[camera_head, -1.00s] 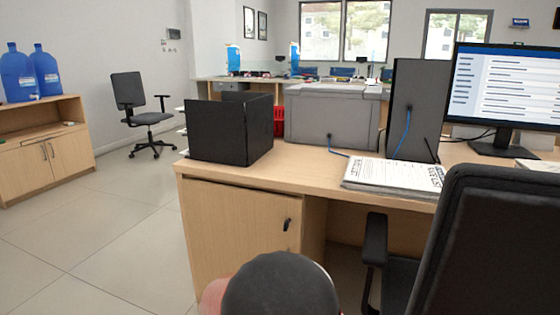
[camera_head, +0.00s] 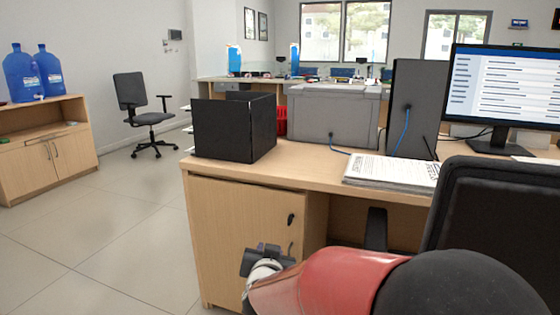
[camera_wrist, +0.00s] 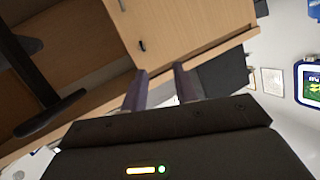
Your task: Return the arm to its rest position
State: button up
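My arm shows at the bottom of the head view, with its red and black links reaching left in front of the desk. My gripper (camera_head: 262,258) is small and dark there, in front of the desk's cabinet door and below the desktop. In the wrist view, the two fingers of my gripper (camera_wrist: 161,72) stand apart with a gap between them. I see nothing held in the gap. The wooden desk front (camera_wrist: 185,25) shows beyond the fingers, tilted in that view.
The desk (camera_head: 290,178) carries a black file box (camera_head: 225,128), a grey printer-like box (camera_head: 332,115), a paper stack (camera_head: 392,170) and a monitor (camera_head: 505,85). A black chair (camera_head: 500,200) stands close at right. Open floor (camera_head: 100,235) lies left.

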jog(key=s+d+g, duration=0.3)
jog(key=s+d, duration=0.3)
jog(key=s, duration=0.3)
jog(key=s+d+n+g, duration=0.1)
jog(key=s+d+g, duration=0.2)
jog(key=s+d, duration=0.3)
jog(key=s+d+r+n+g, duration=0.1)
jog(key=s+d+g, duration=0.2)
jog(key=s, duration=1)
jog(key=d, duration=0.3)
jog(key=shift+s, duration=0.35)
jog(key=shift+r, duration=0.15)
